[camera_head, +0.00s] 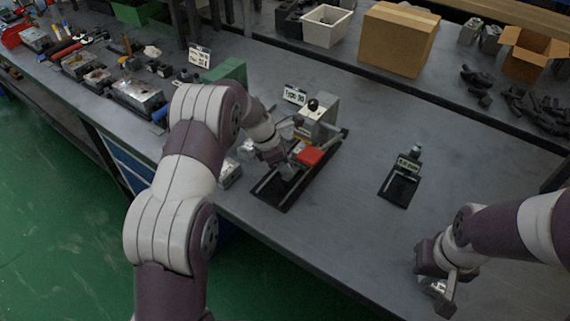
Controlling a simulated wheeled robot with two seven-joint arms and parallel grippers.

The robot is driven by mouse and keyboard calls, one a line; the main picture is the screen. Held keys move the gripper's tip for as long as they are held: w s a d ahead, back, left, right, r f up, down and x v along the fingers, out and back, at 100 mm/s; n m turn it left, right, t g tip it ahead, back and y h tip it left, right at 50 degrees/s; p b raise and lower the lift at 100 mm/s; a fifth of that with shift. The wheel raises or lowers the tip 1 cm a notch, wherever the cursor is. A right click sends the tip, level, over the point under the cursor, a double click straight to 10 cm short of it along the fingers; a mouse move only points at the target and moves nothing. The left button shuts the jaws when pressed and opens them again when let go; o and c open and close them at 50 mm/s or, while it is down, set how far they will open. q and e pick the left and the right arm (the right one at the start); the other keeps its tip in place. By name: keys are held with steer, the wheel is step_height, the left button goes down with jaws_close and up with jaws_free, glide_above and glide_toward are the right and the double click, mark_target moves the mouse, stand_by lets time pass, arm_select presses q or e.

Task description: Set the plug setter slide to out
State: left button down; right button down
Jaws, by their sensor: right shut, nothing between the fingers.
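A bench device that looks like the plug setter stands mid-bench, with a long black base (267,194), a grey upright block (318,112) and a red part (310,156). I cannot tell for sure which part is the slide or how it is set. My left gripper (285,172) is low over the device's base, just left of the red part. Its fingers are small and partly hidden, so I cannot tell whether it is open or touching anything. My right gripper (440,296) is shut and empty near the front right of the bench.
A smaller black-based device (398,188) with a label stands to the right, with clear bench around it. A cardboard box (398,38), a white bin (327,25) and dark metal parts (532,118) lie at the back. Tools and blocks crowd the left.

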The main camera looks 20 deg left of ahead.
arm_select(q)
steer(key=s+a, duration=0.1)
steer(key=s, duration=0.3)
steer(key=s+a, duration=0.2)
steer(key=s, duration=0.2)
steer(key=s+a, duration=0.1)
steer(key=s, duration=0.3)
steer(key=shift+s+a, duration=0.3)
steer(key=shift+s, duration=0.05)
steer(key=shift+s+a, duration=0.1)
steer(key=shift+s, duration=0.25)
steer(key=shift+f, duration=0.1)
steer(key=c, duration=0.9)
jaws_free()
steer(key=shift+s, duration=0.1)
steer(key=shift+s+a, duration=0.1)
